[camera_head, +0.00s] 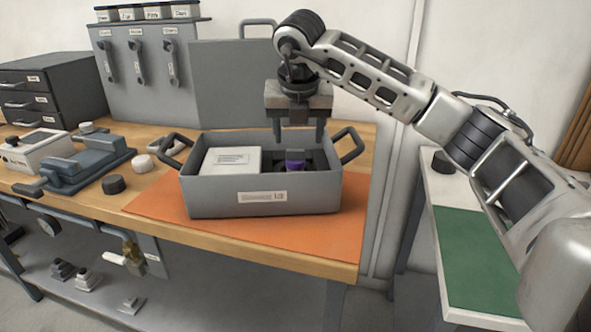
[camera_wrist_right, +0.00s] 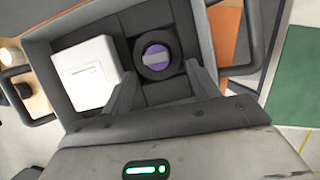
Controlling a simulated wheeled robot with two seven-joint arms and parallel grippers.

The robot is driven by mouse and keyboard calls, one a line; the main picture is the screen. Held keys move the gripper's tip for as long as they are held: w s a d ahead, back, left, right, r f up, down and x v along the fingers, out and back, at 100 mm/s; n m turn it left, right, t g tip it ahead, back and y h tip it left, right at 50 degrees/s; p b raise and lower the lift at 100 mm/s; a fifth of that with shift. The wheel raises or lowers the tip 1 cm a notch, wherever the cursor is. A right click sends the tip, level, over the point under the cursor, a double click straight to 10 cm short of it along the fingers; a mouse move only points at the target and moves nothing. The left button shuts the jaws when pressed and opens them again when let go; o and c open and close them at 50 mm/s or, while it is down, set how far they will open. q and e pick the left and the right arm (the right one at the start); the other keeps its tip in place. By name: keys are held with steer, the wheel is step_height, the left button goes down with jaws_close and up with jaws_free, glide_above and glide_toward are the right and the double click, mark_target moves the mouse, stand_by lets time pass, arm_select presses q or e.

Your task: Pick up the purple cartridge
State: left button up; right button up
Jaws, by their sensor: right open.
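The purple cartridge (camera_head: 295,157) stands inside a grey bin (camera_head: 262,196) in the head view, right of a white box. In the right wrist view the cartridge (camera_wrist_right: 156,58) shows from above as a purple disc with a pale band, ringed by a dark collar. My right gripper (camera_head: 302,137) is open and empty, pointing down above the bin's right half. Its fingertips (camera_wrist_right: 166,78) lie on either side of the near part of the cartridge's collar in the wrist view; contact cannot be told. My left gripper is not in view.
A white labelled box (camera_head: 232,161) fills the bin's left half. The bin's raised side handles (camera_head: 349,146) flank it on an orange mat (camera_head: 345,228). A grey fixture (camera_head: 87,166) and round dark knob (camera_head: 113,184) stand left. A green-topped table (camera_head: 470,255) stands right.

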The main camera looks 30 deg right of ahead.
mark_target(296, 150)
steer(key=x, duration=0.4)
steer(key=shift+w+f, duration=0.25)
steer(key=shift+w, duration=0.1)
jaws_close()
